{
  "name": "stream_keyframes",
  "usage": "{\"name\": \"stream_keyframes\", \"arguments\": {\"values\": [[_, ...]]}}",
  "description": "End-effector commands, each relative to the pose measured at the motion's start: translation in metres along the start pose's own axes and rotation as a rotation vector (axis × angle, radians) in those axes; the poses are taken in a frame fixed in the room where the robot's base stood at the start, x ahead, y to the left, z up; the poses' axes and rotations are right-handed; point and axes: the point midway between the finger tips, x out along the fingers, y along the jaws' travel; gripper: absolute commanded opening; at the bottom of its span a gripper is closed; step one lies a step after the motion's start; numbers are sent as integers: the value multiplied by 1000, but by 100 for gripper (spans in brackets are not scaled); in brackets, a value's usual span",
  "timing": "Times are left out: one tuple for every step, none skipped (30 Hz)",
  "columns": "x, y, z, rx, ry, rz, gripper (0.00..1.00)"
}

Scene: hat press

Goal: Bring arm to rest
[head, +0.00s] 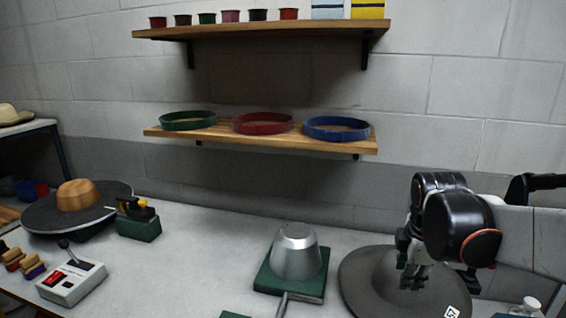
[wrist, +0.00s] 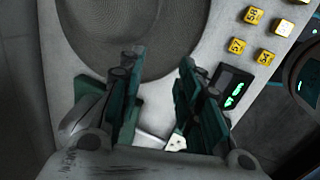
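My gripper (head: 415,283) is at the right in the head view, at the end of my black-and-white arm, over a wide dark grey round hat-like piece (head: 360,285). In the wrist view my gripper (wrist: 160,68) shows two dark green fingers standing apart with nothing held between them. A dark rounded form (wrist: 150,35) on a pale surface lies beyond the fingertips. Whether the fingertips touch the piece below cannot be told.
A metal hat block (head: 296,255) on a green base stands left of my gripper. A control box (head: 72,283) and a wooden hat block (head: 78,194) are at the left. A shelf (head: 270,139) with green, red and blue rings hangs on the wall.

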Motion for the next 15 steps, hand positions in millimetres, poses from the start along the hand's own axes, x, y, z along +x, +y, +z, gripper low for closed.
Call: {"name": "stream_keyframes", "arguments": {"values": [[-12, -8, -13, 57, 9, 36, 32], [-18, -10, -20, 96, 15, 57, 32], [-26, -13, -29, 143, 26, 85, 32], [-31, -15, -35, 178, 36, 105, 32], [-37, -17, -40, 211, 45, 122, 32], [-43, -20, -48, 253, 60, 145, 32], [-48, -22, -53, 285, 72, 161, 32], [-53, -25, -59, 314, 85, 175, 32], [-59, -28, -65, 353, 103, 194, 32], [-63, -31, -70, 382, 118, 207, 32], [-68, -34, -74, 411, 133, 219, 32], [-71, -39, -78, 455, 152, 231, 32], [-70, -46, -74, 506, 159, 226, 32], [-70, -52, -72, 553, 169, 224, 32], [-70, -61, -69, 615, 183, 220, 32]]}}
